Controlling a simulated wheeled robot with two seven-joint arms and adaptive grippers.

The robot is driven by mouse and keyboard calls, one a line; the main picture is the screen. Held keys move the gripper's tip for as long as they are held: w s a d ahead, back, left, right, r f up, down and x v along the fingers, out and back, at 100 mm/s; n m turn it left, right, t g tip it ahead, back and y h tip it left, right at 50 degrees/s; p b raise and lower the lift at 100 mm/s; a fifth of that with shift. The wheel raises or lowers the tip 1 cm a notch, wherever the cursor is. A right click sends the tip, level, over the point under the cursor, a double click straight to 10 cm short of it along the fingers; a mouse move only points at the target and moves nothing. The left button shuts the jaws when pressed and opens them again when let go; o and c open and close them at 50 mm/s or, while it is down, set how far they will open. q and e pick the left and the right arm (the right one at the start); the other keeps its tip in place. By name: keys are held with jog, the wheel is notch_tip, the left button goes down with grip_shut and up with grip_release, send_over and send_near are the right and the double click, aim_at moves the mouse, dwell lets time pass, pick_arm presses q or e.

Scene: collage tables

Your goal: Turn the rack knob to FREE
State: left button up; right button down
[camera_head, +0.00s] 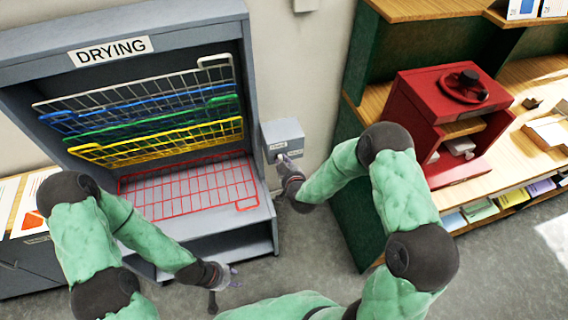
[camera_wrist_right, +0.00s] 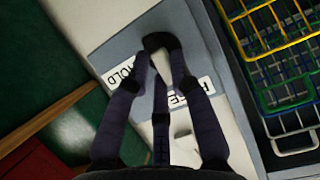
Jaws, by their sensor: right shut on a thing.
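The grey knob box (camera_head: 284,131) is on the wall just right of the drying rack (camera_head: 190,187). In the right wrist view it carries a HOLD label (camera_wrist_right: 122,74) and a FREE label (camera_wrist_right: 180,96). My right gripper (camera_head: 283,163) is at the front of the box; in its wrist view (camera_wrist_right: 162,50) its dark fingers close around the knob (camera_wrist_right: 163,64), of which only a pale part shows between them. I cannot tell which label the knob points to. My left gripper (camera_head: 226,284) hangs low before the rack, away from the box, its fingers too small to judge.
The rack holds white, blue, green and yellow wire shelves tilted up, and a red one (camera_head: 190,190) lying lower. A green-sided wooden shelf unit (camera_head: 362,125) with a red box (camera_head: 445,110) stands to the right. Grey floor (camera_head: 320,250) shows between.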

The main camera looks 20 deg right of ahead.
dwell(0.5)
jog(key=c, duration=1.1)
grip_release()
jog(key=shift+s, duration=0.1)
jog(key=v, duration=1.2)
